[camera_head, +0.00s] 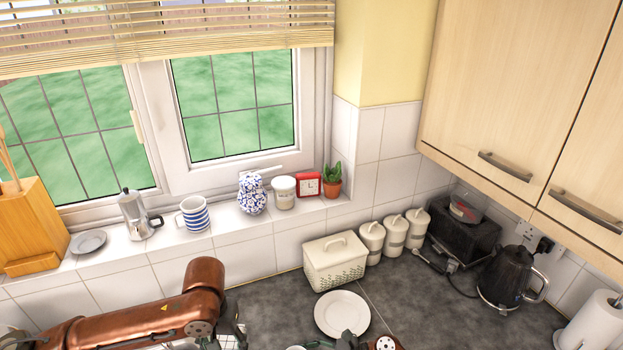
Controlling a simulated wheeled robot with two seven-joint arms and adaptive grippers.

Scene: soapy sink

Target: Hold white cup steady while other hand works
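No plain white cup shows clearly. A small pale rim at the bottom edge, left of the white plate (342,313), is too cut off to identify. A blue-and-white striped mug (194,214) stands on the windowsill, away from both grippers. My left arm reaches in from the left, and its dark gripper (232,330) points down at the bottom edge over the sink area. Its fingertips are hidden or cut off. Only a sliver of my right gripper (347,342) shows at the bottom edge, just below the plate. What either gripper holds is not visible.
A cream bread bin (335,263), several white canisters (371,243), a black toaster (464,237) and a black kettle (507,276) line the counter's back. A paper towel roll (596,322) stands at the right. Dark counter (420,305) is clear right of the plate.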

